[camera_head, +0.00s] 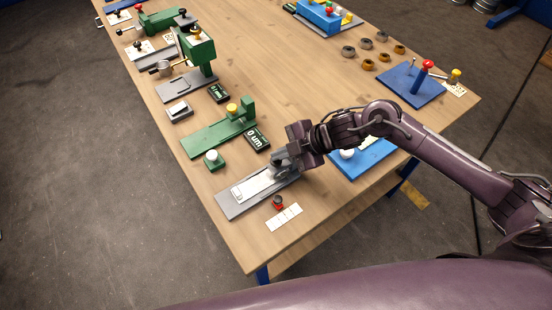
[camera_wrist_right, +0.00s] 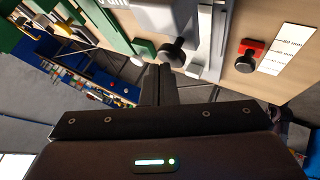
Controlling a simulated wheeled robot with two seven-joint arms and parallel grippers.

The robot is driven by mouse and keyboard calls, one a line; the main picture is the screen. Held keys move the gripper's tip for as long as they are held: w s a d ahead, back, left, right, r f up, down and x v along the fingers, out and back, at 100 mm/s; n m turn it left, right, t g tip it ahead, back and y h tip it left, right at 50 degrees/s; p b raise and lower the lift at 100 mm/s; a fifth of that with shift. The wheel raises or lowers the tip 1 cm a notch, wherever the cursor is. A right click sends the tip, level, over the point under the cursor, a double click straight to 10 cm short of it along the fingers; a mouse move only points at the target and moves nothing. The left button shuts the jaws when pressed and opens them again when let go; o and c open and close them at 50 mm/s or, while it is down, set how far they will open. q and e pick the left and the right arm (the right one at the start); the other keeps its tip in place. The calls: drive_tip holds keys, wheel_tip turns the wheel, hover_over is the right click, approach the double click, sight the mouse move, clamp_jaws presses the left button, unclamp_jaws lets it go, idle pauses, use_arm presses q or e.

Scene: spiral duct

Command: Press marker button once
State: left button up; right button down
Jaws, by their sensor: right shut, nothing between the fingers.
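A small red block with a black round knob (camera_head: 278,202) sits on the wooden table near its front edge, beside a white scale card (camera_head: 284,218). It also shows at the upper right of the right wrist view (camera_wrist_right: 247,55). I cannot tell for sure whether it is the marker button. My right gripper (camera_head: 281,160) is over the far end of a grey plate fixture (camera_head: 233,206), up and to the right of the red block and apart from it. In the wrist view its black fingers (camera_wrist_right: 158,86) are together and empty, close to another black knob (camera_wrist_right: 174,50). My left gripper is not in view.
A green fixture (camera_head: 200,141) with a yellow knob, a green block with a white button (camera_head: 213,160) and a display reading 0 um (camera_head: 257,137) stand left of the gripper. A blue plate (camera_head: 365,162) lies partly behind my arm. The table's middle is clear.

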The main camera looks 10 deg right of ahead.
drive_tip(key=shift+f+b, duration=0.45)
drive_tip(key=shift+f, duration=0.2)
idle(0.4)
drive_tip(key=shift+r, duration=0.1)
drive_tip(key=shift+r+p, duration=1.05)
drive_tip(key=shift+r, duration=0.05)
wheel_tip(320, 180, up, 5)
drive_tip(key=p, duration=0.4)
drive_tip(key=shift+r+p, duration=0.1)
drive_tip(key=shift+p, duration=0.2)
drive_tip(key=shift+d, duration=0.1)
idle(0.4)
